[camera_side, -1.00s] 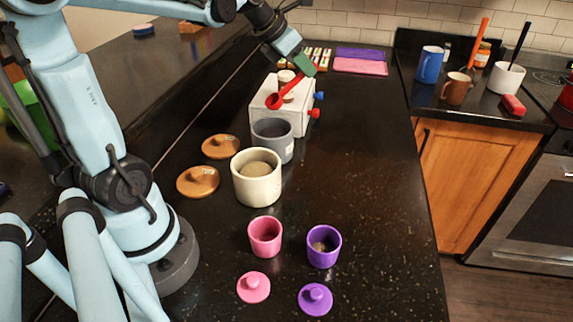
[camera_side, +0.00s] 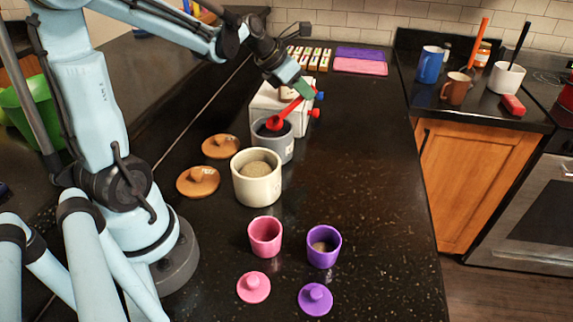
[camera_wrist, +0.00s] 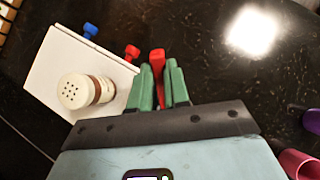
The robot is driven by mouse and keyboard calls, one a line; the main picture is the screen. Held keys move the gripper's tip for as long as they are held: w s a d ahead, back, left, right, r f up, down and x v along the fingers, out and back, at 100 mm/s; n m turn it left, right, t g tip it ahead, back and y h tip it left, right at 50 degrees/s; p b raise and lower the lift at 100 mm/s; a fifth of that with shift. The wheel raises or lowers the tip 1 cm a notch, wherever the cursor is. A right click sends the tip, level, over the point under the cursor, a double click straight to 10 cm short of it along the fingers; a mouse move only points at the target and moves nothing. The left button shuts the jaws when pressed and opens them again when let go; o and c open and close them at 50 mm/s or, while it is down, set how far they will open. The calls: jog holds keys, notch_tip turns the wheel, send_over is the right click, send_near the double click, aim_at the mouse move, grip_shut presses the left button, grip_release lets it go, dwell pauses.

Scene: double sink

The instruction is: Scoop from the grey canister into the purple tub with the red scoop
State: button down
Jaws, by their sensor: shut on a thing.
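My gripper (camera_side: 306,89) is shut on the handle of the red scoop (camera_side: 285,114), which slants down to the left. The scoop's bowl is at the mouth of the grey canister (camera_side: 274,145); I cannot tell how deep it is or whether it holds anything. In the wrist view the green fingers (camera_wrist: 163,85) close on the red handle (camera_wrist: 157,62), and the bowl is hidden. The purple tub (camera_side: 323,248) stands open at the front with some brownish contents low inside. It shows partly in the wrist view (camera_wrist: 311,121).
A white box with red and blue knobs (camera_side: 299,108) stands behind the canister, with a shaker (camera_wrist: 80,91) on it. A cream canister (camera_side: 256,186) and a pink tub (camera_side: 265,238) stand in front. Lids lie nearby. The counter's right side is clear.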

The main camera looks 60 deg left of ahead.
aim_at(291, 105)
jog(key=shift+s+f, duration=0.1)
jog(key=shift+f, duration=1.55)
jog(key=shift+s+f, duration=0.55)
jog(key=shift+f, duration=0.05)
jog(key=shift+s+a, duration=0.1)
jog(key=shift+s, duration=0.45)
jog(key=shift+w+r, duration=0.2)
jog(key=shift+r, duration=5.35)
